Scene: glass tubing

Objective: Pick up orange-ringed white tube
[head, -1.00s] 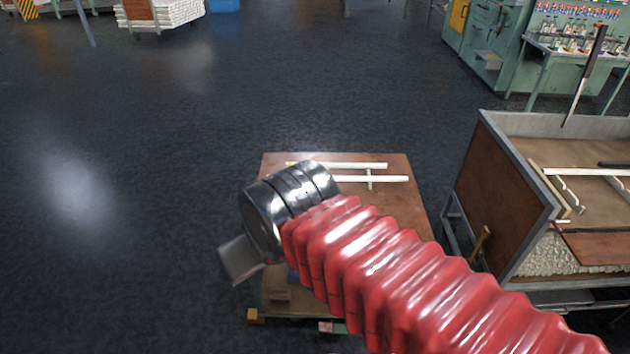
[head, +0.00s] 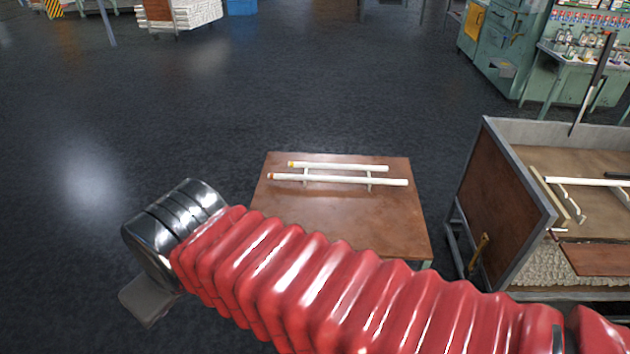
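Two white tubes lie side by side across a small rack on a brown table. The nearer, longer tube (head: 338,181) has an orange-red mark near its left end. The farther, shorter tube (head: 340,167) has a yellowish-orange mark at its left end. The marks are small, so their exact colours are hard to tell. My gripper (head: 150,298) shows only partly as a grey piece below the shiny metal end of my red-sleeved arm. It is left of the table, apart from both tubes. Its fingertips cannot be made out.
The brown table (head: 345,222) has a clear top in front of the tubes; my arm covers its near part. A large grey-rimmed bin (head: 500,205) with white tubing stands close on the right. Dark open floor (head: 200,120) lies to the left and behind.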

